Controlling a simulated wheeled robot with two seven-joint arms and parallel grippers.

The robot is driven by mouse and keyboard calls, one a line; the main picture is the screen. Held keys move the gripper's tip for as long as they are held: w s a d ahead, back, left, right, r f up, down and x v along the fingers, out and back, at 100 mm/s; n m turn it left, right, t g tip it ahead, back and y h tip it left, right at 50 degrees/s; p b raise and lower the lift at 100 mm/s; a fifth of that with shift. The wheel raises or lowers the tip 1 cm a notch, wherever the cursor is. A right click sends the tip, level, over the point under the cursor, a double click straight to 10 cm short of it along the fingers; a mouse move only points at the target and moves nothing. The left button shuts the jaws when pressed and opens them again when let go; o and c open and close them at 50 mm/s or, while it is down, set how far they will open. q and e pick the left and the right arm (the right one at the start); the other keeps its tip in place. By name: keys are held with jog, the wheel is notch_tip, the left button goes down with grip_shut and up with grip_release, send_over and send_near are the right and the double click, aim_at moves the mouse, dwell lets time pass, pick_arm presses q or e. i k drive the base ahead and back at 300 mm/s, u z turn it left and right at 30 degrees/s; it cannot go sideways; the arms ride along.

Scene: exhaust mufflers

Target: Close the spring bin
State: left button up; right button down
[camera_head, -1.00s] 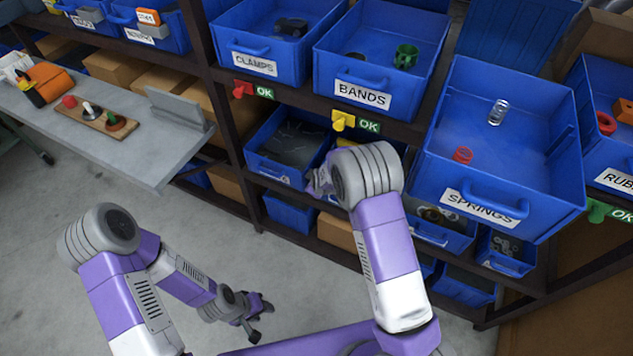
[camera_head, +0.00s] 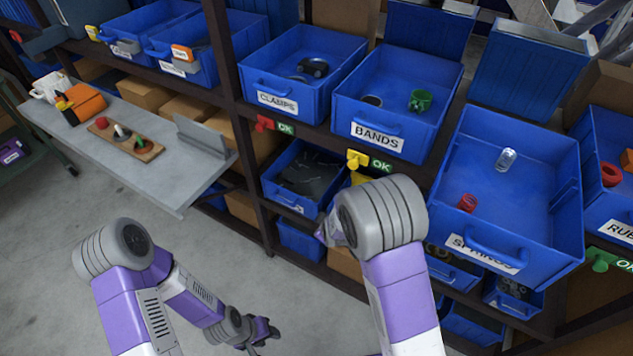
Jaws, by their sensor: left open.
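The spring bin (camera_head: 535,203) is a blue open-topped bin at the right, labelled SPRINGS. It juts out from the shelf well past the bands bin. A clear ring-shaped part (camera_head: 506,160) and a red part (camera_head: 466,203) lie in it. Its front handle (camera_head: 492,250) shows above the label. My left gripper (camera_head: 268,333) is low at the bottom, open and empty, far to the left of the bin. My right arm rises from the bottom centre, and its rounded joint covers the bin's lower left surroundings. My right gripper's jaws are hidden behind that arm.
The bands bin (camera_head: 443,85) and clamps bin (camera_head: 331,51) stand left of it, and the rubber bin (camera_head: 611,210) is at the right edge. A grey bench (camera_head: 160,180) stands at left. Floor is clear.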

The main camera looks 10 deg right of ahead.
aim_at(526, 227)
jog(key=k, duration=1)
